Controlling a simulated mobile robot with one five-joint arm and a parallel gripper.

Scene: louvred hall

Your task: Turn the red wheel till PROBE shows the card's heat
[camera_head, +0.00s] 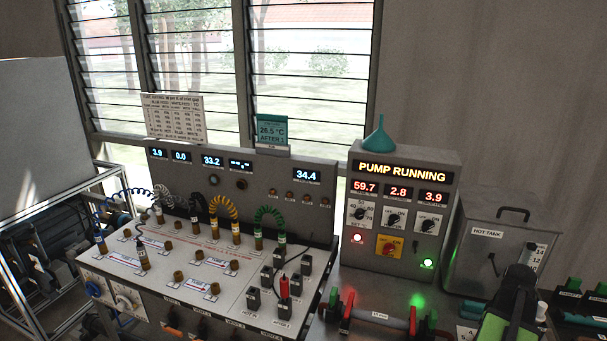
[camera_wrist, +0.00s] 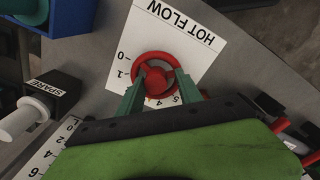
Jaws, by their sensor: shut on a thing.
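The red wheel (camera_wrist: 155,84) sits on a white dial card (camera_wrist: 181,35) marked HOT FLOW in the wrist view. My gripper (camera_wrist: 157,76) has its two green fingers at the wheel's near side, shut on it. In the head view the wheel is not to be made out. The teal card (camera_head: 271,131) on top of the panel reads 26.5 °C, with AFTER 1 below it. A display at the panel's right (camera_head: 307,175) reads 34.4; another display (camera_head: 212,160) reads 33.2. Their labels are too small to read, so I cannot tell which is PROBE.
The pump box (camera_head: 403,210) reads PUMP RUNNING, with 59.7, 2.8 and 3.9 below. A teal funnel (camera_head: 380,137) stands on it. The hot tank (camera_head: 497,245) is to its right. Coloured cables plug into the bench panel (camera_head: 200,245). A SPARE knob (camera_wrist: 22,118) lies left of the wheel.

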